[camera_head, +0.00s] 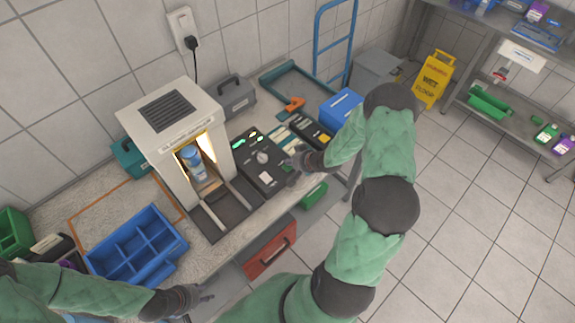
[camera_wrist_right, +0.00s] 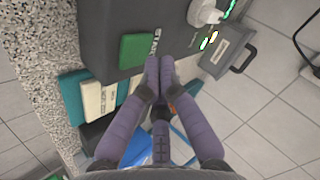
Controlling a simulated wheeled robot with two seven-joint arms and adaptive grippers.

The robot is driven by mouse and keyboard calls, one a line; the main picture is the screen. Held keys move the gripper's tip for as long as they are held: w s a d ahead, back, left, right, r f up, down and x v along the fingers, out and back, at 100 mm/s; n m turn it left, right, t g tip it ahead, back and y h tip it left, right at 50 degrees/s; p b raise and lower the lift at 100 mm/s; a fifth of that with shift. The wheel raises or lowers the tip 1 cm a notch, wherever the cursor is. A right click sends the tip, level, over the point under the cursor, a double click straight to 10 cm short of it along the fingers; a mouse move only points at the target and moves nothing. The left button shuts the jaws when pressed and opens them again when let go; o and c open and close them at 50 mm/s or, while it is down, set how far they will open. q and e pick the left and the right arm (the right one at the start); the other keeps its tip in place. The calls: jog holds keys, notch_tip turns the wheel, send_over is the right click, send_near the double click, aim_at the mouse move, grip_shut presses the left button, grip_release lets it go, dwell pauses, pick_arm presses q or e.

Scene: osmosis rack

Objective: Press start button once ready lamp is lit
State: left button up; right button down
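The dark control panel (camera_head: 248,165) lies on the bench beside the white machine (camera_head: 172,122), which holds a blue-capped vessel (camera_head: 192,157) in its lit bay. In the right wrist view the square green button (camera_wrist_right: 136,50), marked START, sits near the panel's edge. Small lamps (camera_wrist_right: 208,41) glow green and pale yellow near a white knob (camera_wrist_right: 205,12); their labels are too small to read. My right gripper (camera_wrist_right: 160,66) has its fingertips together, empty, over the panel beside the button, apart from it in the picture; contact cannot be judged. My left gripper (camera_head: 207,298) is low at the front; its opening is unclear.
A blue divided tray (camera_head: 137,247) stands left of the machine. Cards or books lie right of the panel. A yellow wet-floor sign (camera_head: 435,78) stands on the floor.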

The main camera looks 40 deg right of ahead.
aim_at(290, 168)
jog(key=shift+r, duration=0.1)
notch_tip(290, 168, up, 5)
jog(key=p, duration=0.4)
jog(key=shift+p, duration=0.4)
dwell(0.4)
